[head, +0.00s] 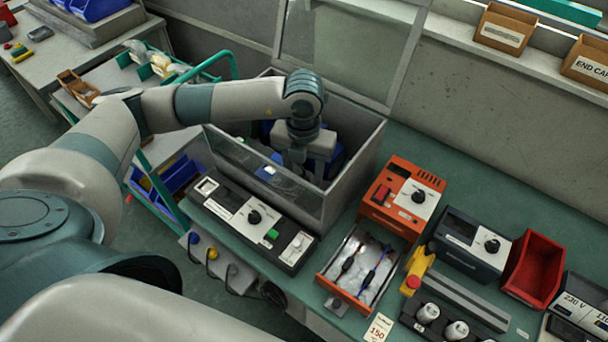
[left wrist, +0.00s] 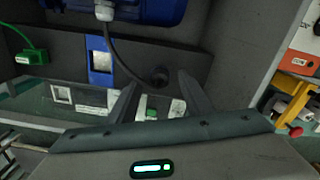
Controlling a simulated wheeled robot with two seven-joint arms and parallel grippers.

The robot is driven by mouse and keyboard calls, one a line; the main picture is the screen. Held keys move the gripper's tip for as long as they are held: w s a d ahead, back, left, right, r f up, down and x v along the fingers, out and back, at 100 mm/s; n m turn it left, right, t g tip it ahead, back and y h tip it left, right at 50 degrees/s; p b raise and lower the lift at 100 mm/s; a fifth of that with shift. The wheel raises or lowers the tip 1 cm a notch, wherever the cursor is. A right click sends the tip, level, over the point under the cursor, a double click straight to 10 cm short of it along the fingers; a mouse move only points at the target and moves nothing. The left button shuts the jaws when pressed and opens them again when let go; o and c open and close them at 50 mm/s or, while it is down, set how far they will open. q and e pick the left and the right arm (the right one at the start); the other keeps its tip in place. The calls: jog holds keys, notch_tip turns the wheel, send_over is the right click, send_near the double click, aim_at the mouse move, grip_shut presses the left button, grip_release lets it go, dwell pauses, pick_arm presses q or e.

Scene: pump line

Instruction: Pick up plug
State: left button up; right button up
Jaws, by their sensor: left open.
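A green plug-like piece (left wrist: 32,56) with a green cable sits at the left of the left wrist view, by the inner wall of a grey box. In the head view a small green spot (head: 238,143) shows there behind the clear front. My left gripper (head: 298,166) points down inside the box, to the right of the green piece. In the left wrist view its two fingers (left wrist: 158,92) are apart with nothing held between them. My right gripper is out of view.
The grey box (head: 352,160) has high walls around my left gripper. A blue housing (left wrist: 150,8) with a dark cable and a blue plate (left wrist: 100,62) are inside. A control panel (head: 250,222) stands in front; an orange unit (head: 400,195) stands right.

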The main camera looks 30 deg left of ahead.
aim_at(304, 176)
pick_arm(q)
jog(key=shift+f, duration=0.45)
jog(key=c, duration=1.2)
jog(key=shift+o, duration=0.2)
jog(key=shift+r, duration=0.1)
jog(key=shift+w+r+b, duration=0.1)
jog(key=shift+r+b, duration=0.2)
jog(key=shift+r, duration=0.1)
notch_tip(304, 176, up, 8)
jog(key=b, duration=0.3)
jog(key=shift+r, duration=0.55)
